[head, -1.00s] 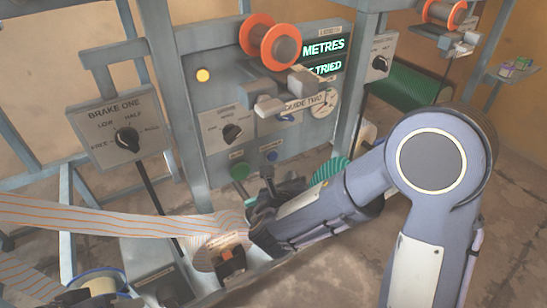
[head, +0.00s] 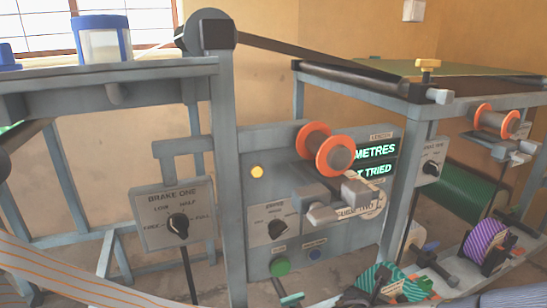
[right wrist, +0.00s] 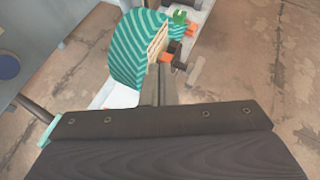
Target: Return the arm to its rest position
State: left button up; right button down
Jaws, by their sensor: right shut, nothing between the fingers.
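My right gripper (right wrist: 160,92) shows in the right wrist view with its narrow fingers together and nothing between them. In that view its fingers point towards a teal striped roll (right wrist: 126,48), which lies beyond and partly behind them; I cannot tell the gap. In the head view the same roll (head: 402,285) is at the bottom edge, with dark parts beside it that I cannot clearly tell from my gripper. Most of my right arm is out of the head view. My left gripper is not in view.
The press panel (head: 330,225) stands in the middle, with an orange-flanged spool (head: 327,150) jutting out. The Brake One dial (head: 178,226) is left of it. A purple striped roll (head: 487,240) is at the right. A striped web (head: 45,280) crosses the lower left.

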jog(key=s+d+f+m+g+y, duration=0.2)
jog(key=s+m+g+y, duration=0.45)
jog(key=s+m, duration=1.3)
jog(key=a+r+m+t+y, duration=0.4)
jog(key=a+m+y, duration=0.1)
jog(key=m, duration=0.5)
notch_tip(320, 180, up, 38)
jog(key=p, duration=3.7)
jog(key=shift+s+a+f, duration=0.15)
jog(key=shift+s+a, duration=0.1)
jog(key=shift+g, duration=0.25)
